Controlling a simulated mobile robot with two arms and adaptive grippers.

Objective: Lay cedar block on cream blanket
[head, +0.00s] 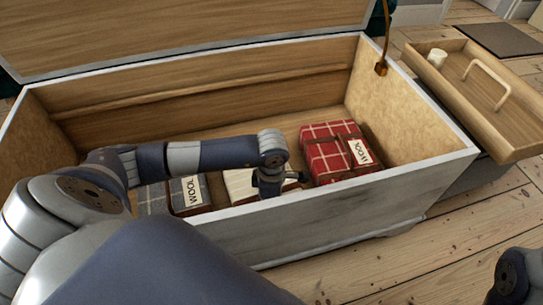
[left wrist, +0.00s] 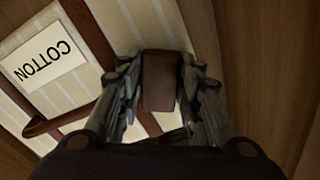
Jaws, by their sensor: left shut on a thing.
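The cedar block (left wrist: 161,82) is a small reddish-brown block between the fingers of my left gripper (left wrist: 163,90) in the left wrist view. That gripper is shut on it. In the head view my left gripper (head: 269,188) reaches down inside the chest at the cream blanket. The cream blanket (head: 238,184) is striped, with brown straps and a COTTON label that shows in the left wrist view (left wrist: 50,66). The block is over the blanket's edge; I cannot tell whether they touch. My arm hides part of the blanket. My right gripper is not in view.
The open wooden chest (head: 420,176) has its lid raised at the back. A wooden tray (head: 487,121) with a handle and a white item stands right of the chest.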

